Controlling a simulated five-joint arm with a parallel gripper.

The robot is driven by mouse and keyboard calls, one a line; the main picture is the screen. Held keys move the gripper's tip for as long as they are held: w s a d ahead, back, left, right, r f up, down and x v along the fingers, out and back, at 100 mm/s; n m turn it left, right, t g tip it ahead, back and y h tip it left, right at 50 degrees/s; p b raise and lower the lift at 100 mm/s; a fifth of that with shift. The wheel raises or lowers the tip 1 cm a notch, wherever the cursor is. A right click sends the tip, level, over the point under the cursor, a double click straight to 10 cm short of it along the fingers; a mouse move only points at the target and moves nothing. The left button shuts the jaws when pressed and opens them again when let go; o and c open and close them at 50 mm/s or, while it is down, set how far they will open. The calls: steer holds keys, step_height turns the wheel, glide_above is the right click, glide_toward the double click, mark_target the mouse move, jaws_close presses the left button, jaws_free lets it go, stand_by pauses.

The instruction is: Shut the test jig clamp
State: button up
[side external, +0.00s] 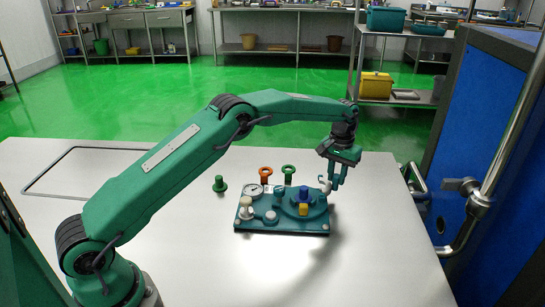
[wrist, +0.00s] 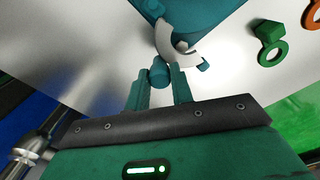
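The test jig is a dark teal plate (side external: 262,229) on the pale table, with a dial gauge, knobs, and a blue and yellow part on it. A white curved hook (side external: 325,186) stands at its right back edge; it also shows in the wrist view (wrist: 181,52). My gripper (side external: 337,176) is at the jig's right back corner, pointing down close to the hook. In the wrist view my fingers (wrist: 158,82) are apart, with a short teal round knob (wrist: 159,72) between their tips. I cannot tell whether they touch it. The clamp's full shape is partly hidden.
A blue panel with a metal rail (side external: 480,220) borders the table's right side. The table front is clear.

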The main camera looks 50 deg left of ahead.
mark_target(319, 189)
jaws_close()
steer(key=shift+a+n, duration=0.2)
steer(key=shift+n, duration=0.1)
steer(key=a+n, duration=0.1)
steer(key=n, duration=0.1)
steer(key=a+n, duration=0.1)
steer(key=shift+s+a+n, duration=0.15)
steer(key=shift+s+n, duration=0.25)
steer(key=a+n, duration=0.1)
steer(key=s+n, duration=0.1)
steer(key=n, duration=0.1)
steer(key=shift+s+a+r+n, duration=0.1)
steer(key=shift+s+a+n, duration=0.1)
steer(key=shift+a+n, duration=0.15)
steer(key=n, duration=0.1)
steer(key=s+a+n, duration=0.1)
steer(key=n, duration=0.1)
steer(key=s+n, duration=0.1)
steer(key=shift+s+a+n, duration=0.2)
steer(key=shift+a+n, duration=0.05)
steer(key=shift+a, duration=0.05)
steer(key=shift+s+a+n, duration=0.15)
steer(key=shift+s+n, duration=0.5)
steer(key=shift+n, duration=0.45)
steer(key=shift+s+a+n, duration=0.1)
steer(key=shift+s+n, duration=0.55)
steer(key=shift+n, duration=0.45)
steer(key=shift+s, duration=0.1)
steer(key=o, duration=0.5)
jaws_free()
